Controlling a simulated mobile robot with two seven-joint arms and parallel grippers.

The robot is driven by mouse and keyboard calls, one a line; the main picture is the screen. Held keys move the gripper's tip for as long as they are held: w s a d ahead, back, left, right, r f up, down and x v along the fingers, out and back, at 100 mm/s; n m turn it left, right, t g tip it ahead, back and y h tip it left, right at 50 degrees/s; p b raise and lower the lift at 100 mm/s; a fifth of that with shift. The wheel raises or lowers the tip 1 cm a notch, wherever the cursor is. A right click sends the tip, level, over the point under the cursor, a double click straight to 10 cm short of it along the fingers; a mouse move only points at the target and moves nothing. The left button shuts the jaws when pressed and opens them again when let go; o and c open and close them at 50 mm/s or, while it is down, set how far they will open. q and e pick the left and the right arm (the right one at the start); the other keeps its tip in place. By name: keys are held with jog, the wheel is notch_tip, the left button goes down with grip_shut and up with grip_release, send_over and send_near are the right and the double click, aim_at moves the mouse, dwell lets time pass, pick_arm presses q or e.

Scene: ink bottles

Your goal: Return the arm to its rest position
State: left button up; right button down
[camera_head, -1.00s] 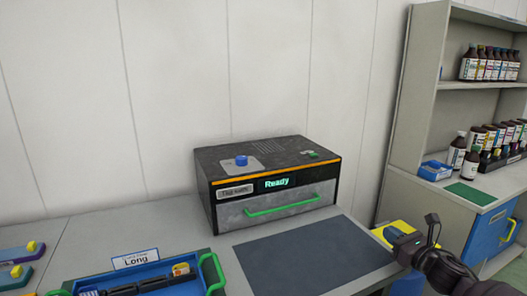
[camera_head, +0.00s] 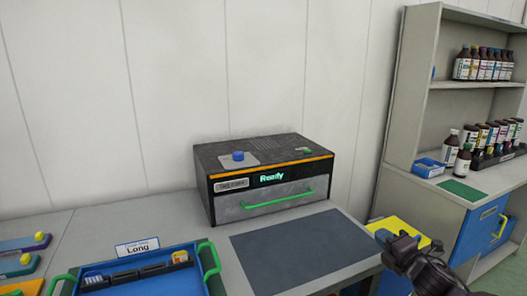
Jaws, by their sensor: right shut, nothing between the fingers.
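My right gripper (camera_head: 403,246) is at the lower right, in front of the yellow surface beside the bench. It is shut and empty, and part of my wrist hides its lower side. My left gripper is not in view. A dark machine (camera_head: 262,168) with a blue knob, a green button and a lit "Ready" display stands on the bench. Its front drawer (camera_head: 265,198) with a green handle is shut.
A dark mat (camera_head: 300,250) lies bare in front of the machine. A blue tray (camera_head: 208,288) labelled "Long" holds several items at the lower left. A shelf unit (camera_head: 402,120) with several bottles stands at right, above a blue drawer (camera_head: 480,228). A yellow surface (camera_head: 398,227) is near my gripper.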

jog(key=s+a+f+m+g+h+p, duration=0.1)
jog(key=s+f+m, duration=0.5)
jog(key=s, duration=0.7)
jog(key=s+a+f+m+g+h+p, duration=0.1)
jog(key=s+f+m, duration=0.6)
jog(key=s, duration=0.7)
jog(key=s+a+f+m+g+h+p, duration=0.1)
jog(key=s+a+f+m+g+h, duration=0.1)
jog(key=s+f+m, duration=0.4)
jog(key=s+m+g+h, duration=0.1)
jog(key=s+m, duration=0.3)
jog(key=s, duration=0.4)
jog(key=shift+f+g, duration=0.35)
jog(key=shift+g, duration=0.25)
jog(key=shift+a, duration=0.1)
